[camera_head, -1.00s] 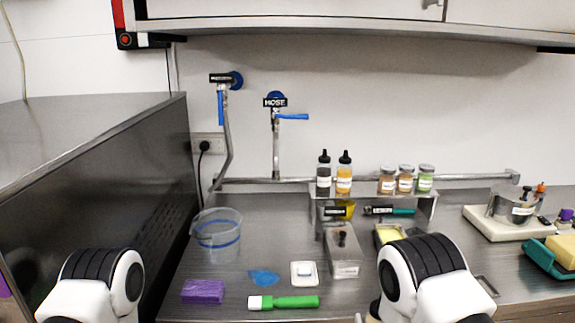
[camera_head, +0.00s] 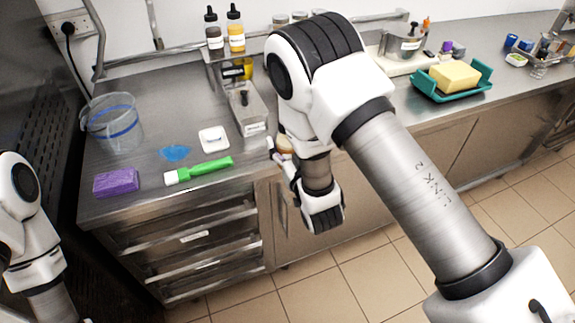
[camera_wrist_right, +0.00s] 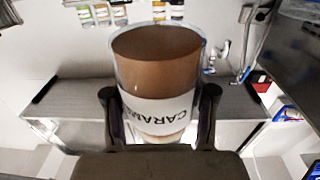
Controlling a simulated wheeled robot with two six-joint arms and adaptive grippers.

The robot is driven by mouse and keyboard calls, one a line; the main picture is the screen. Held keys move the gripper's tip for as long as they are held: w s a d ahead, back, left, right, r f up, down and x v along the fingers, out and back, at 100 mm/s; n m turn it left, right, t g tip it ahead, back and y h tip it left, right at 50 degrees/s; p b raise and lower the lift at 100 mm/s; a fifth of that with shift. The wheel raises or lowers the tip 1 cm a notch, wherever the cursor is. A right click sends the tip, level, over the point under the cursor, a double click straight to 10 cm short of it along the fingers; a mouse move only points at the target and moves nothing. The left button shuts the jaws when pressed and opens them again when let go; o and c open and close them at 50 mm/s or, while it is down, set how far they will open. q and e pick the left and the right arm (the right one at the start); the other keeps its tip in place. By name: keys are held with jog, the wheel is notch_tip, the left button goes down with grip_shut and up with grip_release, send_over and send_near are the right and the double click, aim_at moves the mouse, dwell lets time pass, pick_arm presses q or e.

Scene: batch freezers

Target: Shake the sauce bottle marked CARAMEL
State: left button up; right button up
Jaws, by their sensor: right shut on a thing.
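The sauce bottle marked CARAMEL (camera_wrist_right: 158,75) fills the middle of the right wrist view. It has brown contents and a white label whose lettering appears upside down there. My right gripper (camera_wrist_right: 160,102) is shut on it, with one black finger on each side. The bottle is clear of the counter behind it in that view.
On the counter are a clear bucket (camera_head: 112,124), a purple sponge (camera_head: 116,182), a green-handled tool (camera_head: 205,168), a white dish (camera_head: 213,140) and a metal box (camera_head: 247,108). Two dropper bottles (camera_head: 236,32) stand behind. A teal tray (camera_head: 476,92) holds a yellow block (camera_head: 455,77).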

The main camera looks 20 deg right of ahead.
notch_tip(320, 180, down, 6)
jog(key=shift+s+a+f, duration=0.15)
jog(key=shift+s+f, duration=0.1)
jog(key=shift+s, duration=0.05)
dwell(0.7)
jog(key=shift+w+f, duration=0.1)
